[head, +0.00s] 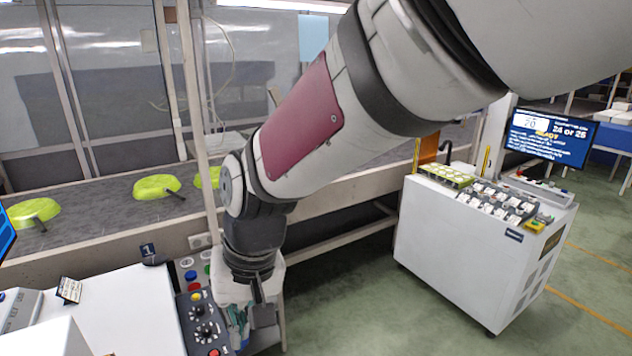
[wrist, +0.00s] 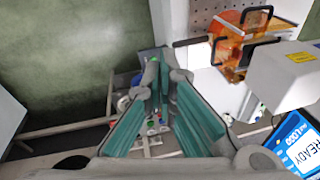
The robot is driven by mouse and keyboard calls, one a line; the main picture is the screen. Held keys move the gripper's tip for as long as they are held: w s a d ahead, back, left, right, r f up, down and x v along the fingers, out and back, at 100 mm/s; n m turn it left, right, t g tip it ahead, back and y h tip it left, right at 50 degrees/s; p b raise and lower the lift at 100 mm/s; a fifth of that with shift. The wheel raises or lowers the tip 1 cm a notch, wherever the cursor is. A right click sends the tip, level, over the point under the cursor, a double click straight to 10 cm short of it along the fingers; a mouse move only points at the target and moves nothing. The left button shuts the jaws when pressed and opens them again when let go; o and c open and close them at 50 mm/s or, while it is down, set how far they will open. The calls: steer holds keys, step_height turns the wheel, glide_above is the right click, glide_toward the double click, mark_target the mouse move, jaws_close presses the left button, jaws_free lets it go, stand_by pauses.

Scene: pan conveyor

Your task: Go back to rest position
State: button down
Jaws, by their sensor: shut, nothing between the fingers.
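My gripper (head: 245,335) hangs at the lower middle of the head view, beside the right side of the control panel (head: 205,325) with its knobs and coloured buttons. My arm crosses the head view from the upper right down to it. In the wrist view my gripper (wrist: 160,72) shows two fingers with teal pads that converge at the tips. It is shut and empty. Part of the panel, with small coloured buttons, shows blurred between and behind the fingers.
Green pans (head: 157,187) lie on the grey conveyor (head: 90,205) behind. A white cabinet (head: 455,235) with trays and a screen (head: 550,138) stands at right. A white table (head: 125,310) is at lower left. An orange fixture (wrist: 238,45) shows in the wrist view. Green floor is free before the cabinet.

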steer(key=s+d+r+m+t, duration=0.1)
steer(key=d+r, duration=0.2)
steer(key=d, duration=0.5)
steer(key=s+d+r+m+t+h, duration=0.1)
steer(key=d+r, duration=0.3)
steer(key=d, duration=0.3)
steer(key=s+d+r+m+t, duration=0.1)
steer(key=d+r+t, duration=0.15)
steer(key=d, duration=0.55)
steer(key=s+d+r+m+h, duration=0.1)
steer(key=s+d, duration=0.4)
steer(key=d, duration=0.2)
steer(key=shift+s+r+m+h, duration=0.15)
steer(key=shift+s+m+h, duration=0.15)
steer(key=shift+m, duration=0.1)
steer(key=shift+t, duration=0.25)
